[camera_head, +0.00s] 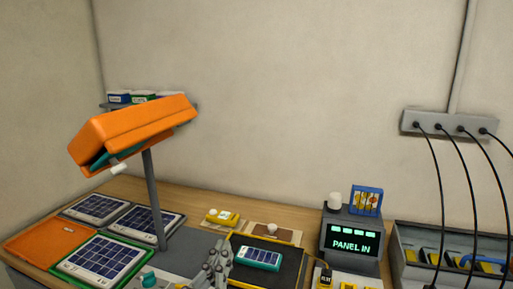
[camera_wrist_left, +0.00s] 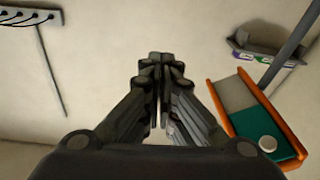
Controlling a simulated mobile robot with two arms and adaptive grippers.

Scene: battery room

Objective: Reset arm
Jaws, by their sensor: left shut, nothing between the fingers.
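My left gripper (camera_head: 220,248) shows at the bottom middle of the head view, grey and partly cut off by the lower edge. It is shut and empty. In the left wrist view its fingers (camera_wrist_left: 161,62) meet against the bare wall. In the head view it appears just left of a small teal-edged solar panel (camera_head: 260,257) on a dark tray (camera_head: 292,262); I cannot tell the gap in depth. My right gripper is not in view.
An orange lamp (camera_head: 135,130) stands on a grey post at the left; its head also shows in the left wrist view (camera_wrist_left: 225,118). Several solar panels (camera_head: 97,208) lie below it. A "PANEL IN" display (camera_head: 351,243) and a grey bin (camera_head: 400,262) with hanging cables stand at the right.

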